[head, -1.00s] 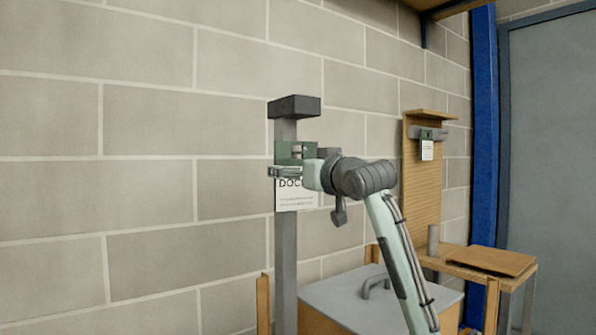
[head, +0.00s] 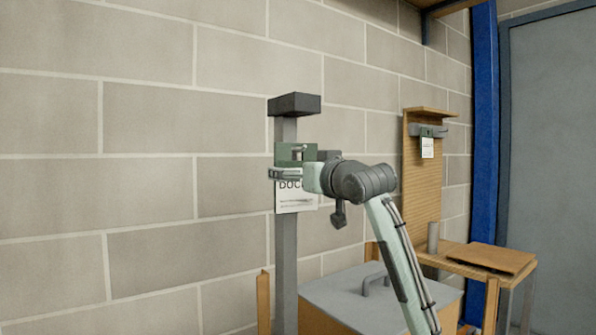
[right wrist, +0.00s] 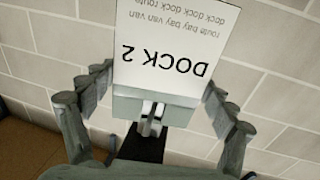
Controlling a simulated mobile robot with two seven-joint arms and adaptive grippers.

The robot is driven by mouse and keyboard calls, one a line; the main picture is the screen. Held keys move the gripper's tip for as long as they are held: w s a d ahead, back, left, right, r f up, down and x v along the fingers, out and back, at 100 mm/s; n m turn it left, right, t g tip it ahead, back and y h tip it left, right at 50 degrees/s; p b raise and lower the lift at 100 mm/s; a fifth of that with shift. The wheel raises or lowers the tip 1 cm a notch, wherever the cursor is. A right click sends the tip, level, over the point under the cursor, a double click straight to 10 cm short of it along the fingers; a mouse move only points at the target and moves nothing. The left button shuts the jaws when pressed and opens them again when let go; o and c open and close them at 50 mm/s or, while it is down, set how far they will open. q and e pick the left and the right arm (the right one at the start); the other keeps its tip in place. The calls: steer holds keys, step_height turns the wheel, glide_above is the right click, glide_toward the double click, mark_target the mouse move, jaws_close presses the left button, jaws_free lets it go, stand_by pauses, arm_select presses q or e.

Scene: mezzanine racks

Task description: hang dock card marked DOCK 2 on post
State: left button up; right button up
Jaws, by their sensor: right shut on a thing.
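The dock card (head: 296,200) is a white sheet under a green top piece (head: 283,150). "DOC" is readable in the head view, with the rest hidden by my gripper. The right wrist view shows the card (right wrist: 165,50) upside down, reading "DOCK 2". My right gripper (head: 287,173) is shut on the card, upright in front of the grey post (head: 285,245). The post has a dark cap (head: 294,105) above the card. A small grey peg (head: 297,152) shows at the green top's opening; I cannot tell whether it bears the card. My left gripper is not in view.
A wooden board (head: 421,200) on the right carries a smaller card (head: 427,147) on a grey bracket. Below stand a grey-lidded box (head: 335,300) with a handle and a wooden table (head: 485,262). A blue upright (head: 484,140) stands further right. The block wall is close behind.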

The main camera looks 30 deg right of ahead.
steer(key=shift+p, duration=0.3)
stand_by(0.5)
stand_by(0.5)
steer(key=o, duration=1)
steer(key=shift+f, duration=0.1)
steer(key=shift+s+a, duration=0.2)
steer(key=shift+s, duration=1.55)
steer(key=shift+s+a, duration=0.15)
steer(key=shift+s, duration=1.55)
